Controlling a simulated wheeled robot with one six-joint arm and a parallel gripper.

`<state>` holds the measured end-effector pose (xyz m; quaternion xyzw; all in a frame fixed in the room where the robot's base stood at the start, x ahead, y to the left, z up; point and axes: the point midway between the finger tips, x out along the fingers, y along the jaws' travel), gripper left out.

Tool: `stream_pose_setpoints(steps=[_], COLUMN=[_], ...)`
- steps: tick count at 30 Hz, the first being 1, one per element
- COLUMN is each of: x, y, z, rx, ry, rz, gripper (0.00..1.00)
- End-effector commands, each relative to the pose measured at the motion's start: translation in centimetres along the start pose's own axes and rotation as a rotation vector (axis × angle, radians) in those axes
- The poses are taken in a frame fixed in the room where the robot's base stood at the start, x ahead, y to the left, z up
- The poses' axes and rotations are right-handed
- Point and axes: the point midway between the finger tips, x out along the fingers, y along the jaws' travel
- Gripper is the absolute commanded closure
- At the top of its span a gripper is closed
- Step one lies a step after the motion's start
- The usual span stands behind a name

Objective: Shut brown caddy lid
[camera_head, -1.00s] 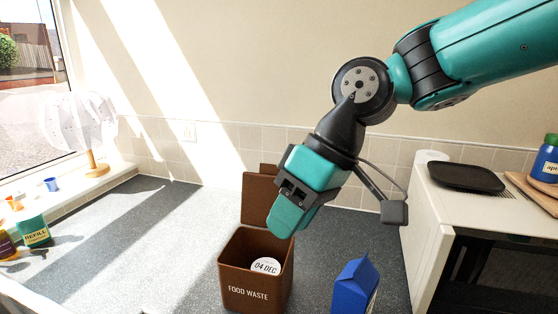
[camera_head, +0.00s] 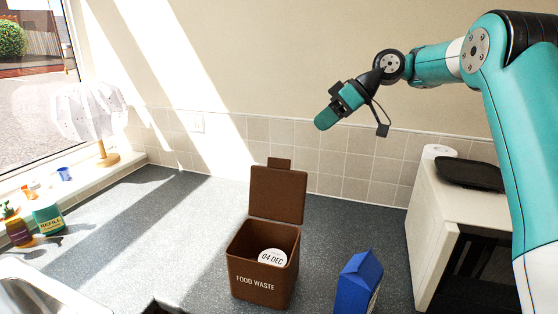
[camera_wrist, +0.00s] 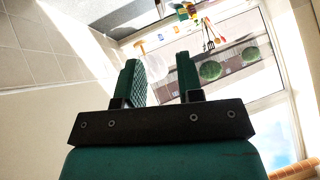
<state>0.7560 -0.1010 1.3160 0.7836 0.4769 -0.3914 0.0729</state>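The brown caddy (camera_head: 262,284), marked FOOD WASTE, stands on the dark worktop in the head view. Its lid (camera_head: 277,195) is open and stands upright at the back, with a tab on its top edge. A round white item marked 04 DEC (camera_head: 271,258) shows inside the caddy. My gripper (camera_head: 324,121) is in the air above and to the right of the lid, in front of the wall and well clear of the caddy. In the wrist view, my gripper's fingers (camera_wrist: 160,82) are apart with nothing between them. The caddy is not in the wrist view.
A blue carton (camera_head: 358,284) stands on the worktop right of the caddy. A white cabinet (camera_head: 428,215) with a black tray (camera_head: 468,173) on top is at the right. A lamp (camera_head: 92,112) and bottles are at the left by the window. Worktop left of the caddy is clear.

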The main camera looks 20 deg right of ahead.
Motion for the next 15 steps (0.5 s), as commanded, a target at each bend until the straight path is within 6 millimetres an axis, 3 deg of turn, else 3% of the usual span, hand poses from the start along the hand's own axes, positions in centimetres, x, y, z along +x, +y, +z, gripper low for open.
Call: stream_pose_setpoints(steps=[3, 15], x=[2.9, 11.5], y=[-0.1, -0.2], z=[0.1, -0.2], rx=[0.001, 0.001], ry=[-0.002, -0.002], rz=[-0.005, -0.003], gripper=[0.66, 0.66])
